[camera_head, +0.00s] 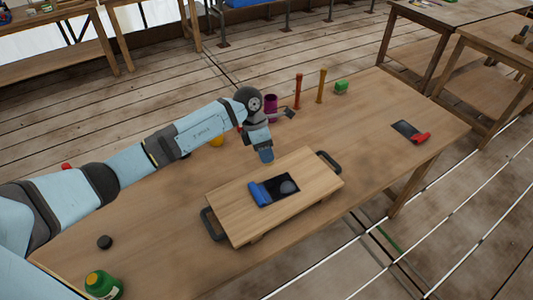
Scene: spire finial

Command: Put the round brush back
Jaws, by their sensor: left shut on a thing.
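My left gripper (265,155) hangs down from the arm that comes in from the left, behind the far edge of a wooden board (234,218). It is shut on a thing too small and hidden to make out. I cannot tell which thing is the round brush. A dark plate with a blue edge (259,194) lies on the board. A grey round thing (288,187) is on that plate. A purple cup (270,102) stands beyond the wrist. My right gripper is not in view.
The board has dark handles and rests on a wooden table (160,225). A red stick (298,91), an orange stick (321,86) and a green block (341,87) stand behind.

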